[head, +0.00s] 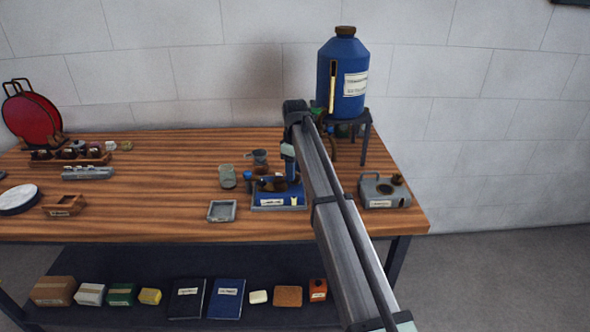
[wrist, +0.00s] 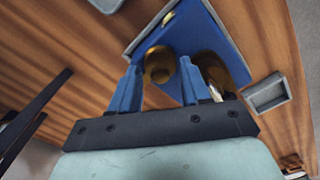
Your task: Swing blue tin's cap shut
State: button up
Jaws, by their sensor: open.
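The blue tin (head: 262,206) lies low and flat on the wooden table, with a pale label on its front side. It also shows in the wrist view (wrist: 205,32), just past my fingers. A round brown-gold part (wrist: 158,66), which looks like the cap, shows between my fingertips. A larger dark brown round part (wrist: 222,68) sits beside it, partly behind a finger. I cannot tell the cap's exact angle. My gripper (wrist: 161,70) is open, its blue fingers pointing down at the tin's top. Whether a finger touches the cap is unclear.
A grey canister (head: 385,199) with a brown cap stands to the right. A small grey tray (head: 222,211), a glass jar (head: 227,177) and a grey cup (head: 259,157) are left of the tin. A big blue bottle (head: 343,85) stands on a rack behind.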

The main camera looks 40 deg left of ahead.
notch_tip(320, 180, up, 14)
dwell(0.6)
jog(key=shift+f, duration=0.1)
dwell(0.4)
